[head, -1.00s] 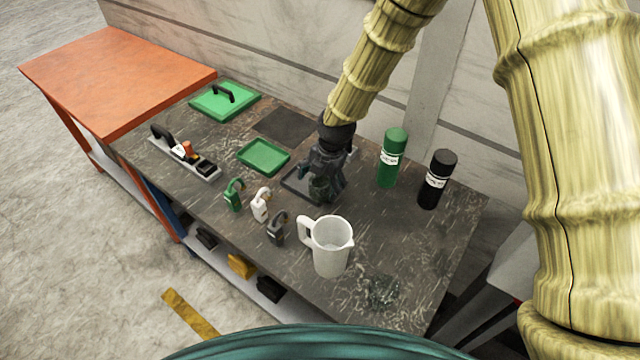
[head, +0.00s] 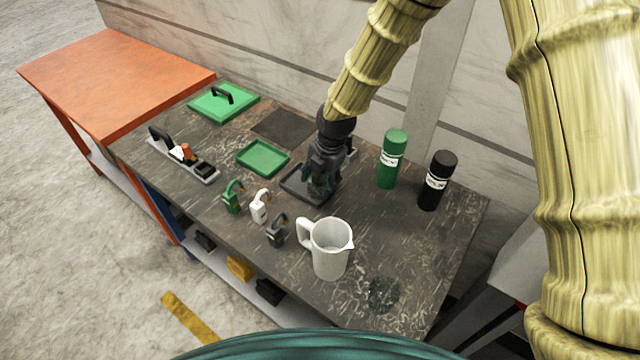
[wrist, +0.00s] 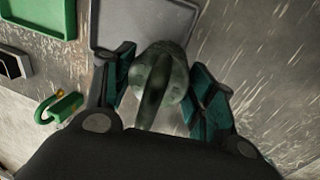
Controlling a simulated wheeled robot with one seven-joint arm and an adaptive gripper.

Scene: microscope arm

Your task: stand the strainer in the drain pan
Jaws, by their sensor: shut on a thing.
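The strainer, a dark greenish rounded cup-like piece (wrist: 160,85), is between the fingers of my gripper (wrist: 163,90) in the wrist view. My gripper is shut on it. In the head view my gripper (head: 322,178) is over the right part of a shallow dark grey pan (head: 291,186), which I take as the drain pan. The pan also shows behind the strainer in the wrist view (wrist: 112,22). The strainer looks above or inside the pan's right side; I cannot tell whether it touches the floor of the pan. My gripper hides part of the pan.
A green tray (head: 263,157) lies left of the pan, a dark mat (head: 284,126) behind. Green (head: 392,160) and black (head: 437,181) bottles stand right. A white jug (head: 330,248) and several padlocks (head: 259,207) are in front.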

